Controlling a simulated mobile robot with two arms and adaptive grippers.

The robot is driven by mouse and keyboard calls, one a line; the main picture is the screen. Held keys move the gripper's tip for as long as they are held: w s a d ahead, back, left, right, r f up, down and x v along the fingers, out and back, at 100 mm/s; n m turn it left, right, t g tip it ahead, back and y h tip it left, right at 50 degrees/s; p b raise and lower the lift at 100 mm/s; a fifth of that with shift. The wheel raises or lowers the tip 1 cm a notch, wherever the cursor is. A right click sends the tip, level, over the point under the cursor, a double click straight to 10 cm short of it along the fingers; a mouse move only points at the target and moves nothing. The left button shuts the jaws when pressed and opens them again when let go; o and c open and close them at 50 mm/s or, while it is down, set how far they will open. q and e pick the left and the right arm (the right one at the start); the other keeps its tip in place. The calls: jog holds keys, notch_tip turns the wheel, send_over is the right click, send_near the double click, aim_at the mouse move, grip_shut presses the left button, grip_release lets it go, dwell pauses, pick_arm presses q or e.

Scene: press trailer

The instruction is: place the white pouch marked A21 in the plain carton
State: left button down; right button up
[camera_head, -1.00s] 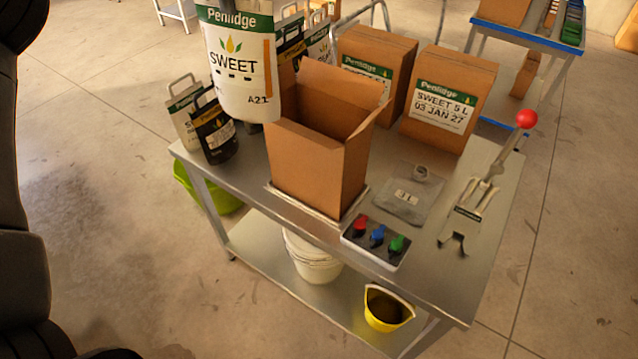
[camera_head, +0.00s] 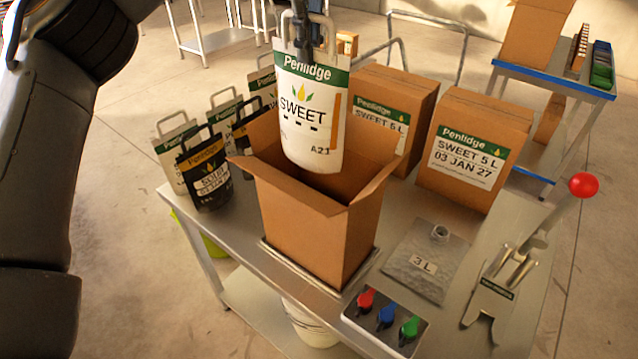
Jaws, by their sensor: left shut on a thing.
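The white pouch marked A21 (camera_head: 312,118) has a green Penlidge band and the word SWEET. It hangs upright over the open plain carton (camera_head: 305,232), its lower end level with the carton's mouth. I cannot tell whether it touches the carton. My left gripper (camera_head: 301,45) is shut on the pouch at its top handle; its fingertips are partly hidden. The carton stands on a thin pale plate on the metal table, flaps spread. Its inside bottom is hidden. My right gripper is not in view.
Several white and black pouches (camera_head: 207,170) stand left of the carton. Two labelled cartons (camera_head: 473,150) stand behind and right. A grey 3 L pouch (camera_head: 428,262), a switch box (camera_head: 385,322) and a red-knobbed lever press (camera_head: 510,275) occupy the table's right part.

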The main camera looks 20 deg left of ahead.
aim_at(310, 107)
pick_arm(q)
notch_tip(310, 107, down, 11)
jog(key=shift+r+b, duration=0.1)
jog(key=shift+b, duration=0.4)
notch_tip(310, 107, down, 12)
jog(key=shift+f+p, duration=0.1)
jog(key=shift+p, duration=1.05)
notch_tip(310, 107, down, 5)
jog(key=shift+r+p, duration=0.2)
jog(key=shift+p, duration=0.55)
jog(key=shift+f, duration=0.1)
